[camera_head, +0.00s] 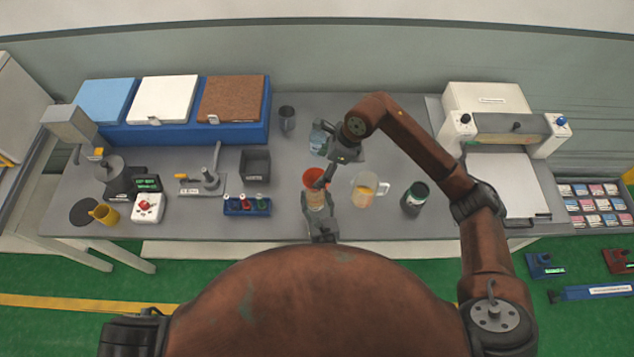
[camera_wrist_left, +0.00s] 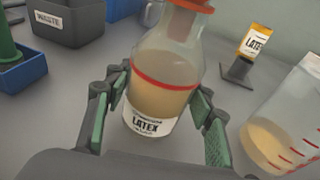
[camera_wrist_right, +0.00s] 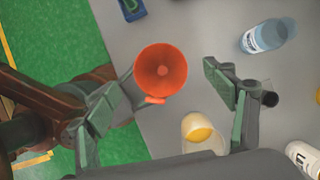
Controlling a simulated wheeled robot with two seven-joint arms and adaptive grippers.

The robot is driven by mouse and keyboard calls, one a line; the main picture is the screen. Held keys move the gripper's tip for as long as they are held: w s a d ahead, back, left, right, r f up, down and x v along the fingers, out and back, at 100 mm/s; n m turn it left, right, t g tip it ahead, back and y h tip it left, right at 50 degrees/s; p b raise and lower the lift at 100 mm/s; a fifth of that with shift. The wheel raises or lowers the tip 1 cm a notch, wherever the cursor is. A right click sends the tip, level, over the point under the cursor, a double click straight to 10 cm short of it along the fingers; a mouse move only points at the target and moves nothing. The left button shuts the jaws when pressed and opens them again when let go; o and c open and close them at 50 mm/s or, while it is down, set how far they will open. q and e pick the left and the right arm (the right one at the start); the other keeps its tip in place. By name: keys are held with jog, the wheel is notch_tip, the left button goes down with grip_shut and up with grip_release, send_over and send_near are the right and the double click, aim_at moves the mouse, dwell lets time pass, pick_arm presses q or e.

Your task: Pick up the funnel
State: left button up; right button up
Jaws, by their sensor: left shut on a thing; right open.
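The orange-red funnel (camera_head: 314,176) sits in the mouth of a clear bottle of tan liquid (camera_head: 315,199) near the table's front edge. In the left wrist view the bottle (camera_wrist_left: 162,85) has a red band and a LATEX label, with the funnel's lower part (camera_wrist_left: 188,22) above it. My left gripper (camera_head: 318,222) is shut on the bottle, which stands between its green-padded fingers (camera_wrist_left: 160,112). My right gripper (camera_head: 330,157) is open and empty above and beside the funnel. In the right wrist view the funnel's round mouth (camera_wrist_right: 160,65) shows between the open fingers, closer to the left one.
A jug of yellow liquid (camera_head: 365,190) stands right of the bottle, with a dark green-topped container (camera_head: 414,198) beyond it. A tube rack (camera_head: 246,206) and a grey waste bin (camera_head: 255,165) are to the left.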

aim_at(310, 182)
jog(key=x, duration=0.7)
jog(key=shift+s+d+f, duration=0.1)
jog(key=shift+d+f, duration=0.05)
jog(key=shift+f, duration=0.05)
jog(key=c, duration=1)
jog(key=shift+r, duration=0.15)
jog(key=shift+c, duration=0.4)
notch_tip(310, 182, up, 10)
jog(key=shift+f, duration=0.2)
dwell(0.3)
dwell(0.4)
pick_arm(q)
jog(key=o, duration=1.7)
jog(key=shift+c, duration=0.2)
